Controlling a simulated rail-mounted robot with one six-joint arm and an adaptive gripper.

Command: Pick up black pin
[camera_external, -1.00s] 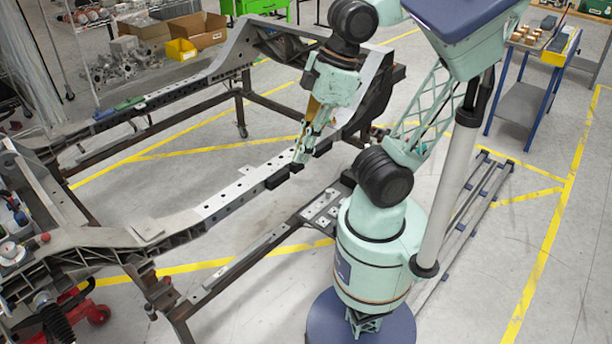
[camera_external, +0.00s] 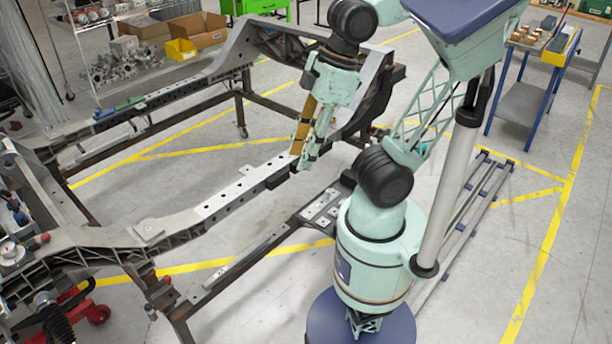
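My gripper (camera_external: 303,162) points down at the near rail of the chassis (camera_external: 228,196), in the middle of the view. Its tip is at or just above the rail's top, close to a small black block (camera_external: 277,181) on the rail. A brass-coloured part shows along its left side. The fingertips are too small to tell whether they are open or shut, or whether they touch anything. I cannot make out a black pin for certain; dark spots along the rail look like holes.
The chassis rests on a dark steel frame (camera_external: 240,108). A fixture plate (camera_external: 322,208) lies between the near rail and my base. A blue cart (camera_external: 527,102) stands at the upper right. A yellow bin (camera_external: 181,49) and boxes sit on a shelf at the back.

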